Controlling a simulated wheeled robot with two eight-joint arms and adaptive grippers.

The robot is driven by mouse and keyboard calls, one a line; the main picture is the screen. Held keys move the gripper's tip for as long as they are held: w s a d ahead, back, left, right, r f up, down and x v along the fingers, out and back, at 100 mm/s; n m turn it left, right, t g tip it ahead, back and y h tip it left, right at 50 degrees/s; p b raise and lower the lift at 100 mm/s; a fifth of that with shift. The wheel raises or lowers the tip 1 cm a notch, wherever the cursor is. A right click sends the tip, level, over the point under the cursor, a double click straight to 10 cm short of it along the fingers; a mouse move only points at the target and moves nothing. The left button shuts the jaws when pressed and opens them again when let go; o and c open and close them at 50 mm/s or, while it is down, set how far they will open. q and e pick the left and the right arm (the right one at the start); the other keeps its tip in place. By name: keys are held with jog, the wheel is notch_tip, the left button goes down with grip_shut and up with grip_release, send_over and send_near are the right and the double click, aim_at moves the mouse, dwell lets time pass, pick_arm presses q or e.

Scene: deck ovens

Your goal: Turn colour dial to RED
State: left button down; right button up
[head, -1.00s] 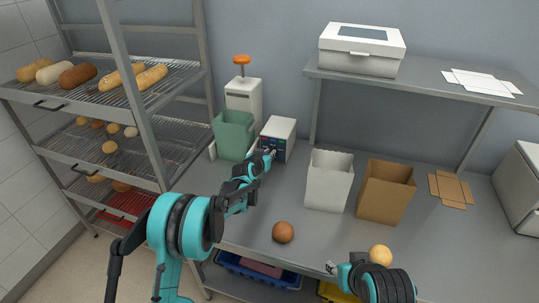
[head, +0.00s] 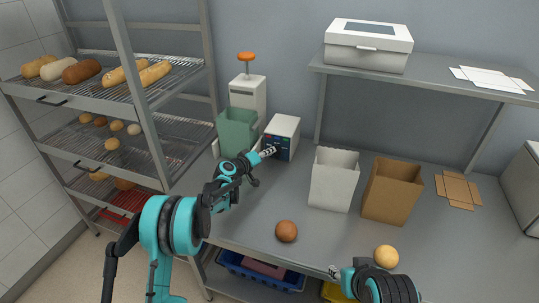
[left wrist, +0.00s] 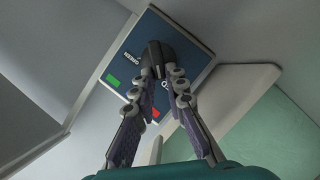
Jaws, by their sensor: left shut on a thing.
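The dial (left wrist: 155,50) is a dark knob on the blue front panel (left wrist: 184,62) of a small white box (head: 284,125) on the bench. The panel has a green patch (left wrist: 112,82) and a red patch (left wrist: 154,114); both show in the left wrist view. My left gripper (head: 267,152) is at the panel. Its fingers (left wrist: 161,72) are shut on the dial, one on each side, and partly hide it and the panel. I cannot tell which colour the dial points to. My right gripper (head: 335,271) is low over the bench's front edge, away from the box.
A green bin (head: 238,132) and a white dispenser with an orange knob (head: 248,93) stand left of the box. A white bag (head: 333,180), a brown bag (head: 391,191) and round buns (head: 286,231) are to the right. A bread rack (head: 150,110) stands at left.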

pick_arm(q)
jog(key=shift+a+f+n, duration=0.1)
jog(key=shift+f+n, duration=0.05)
jog(key=shift+n, duration=0.25)
jog(key=shift+h, duration=0.3)
jog(key=c, duration=1.5)
grip_release()
jog(key=shift+c, duration=0.2)
jog(key=v, duration=1.2)
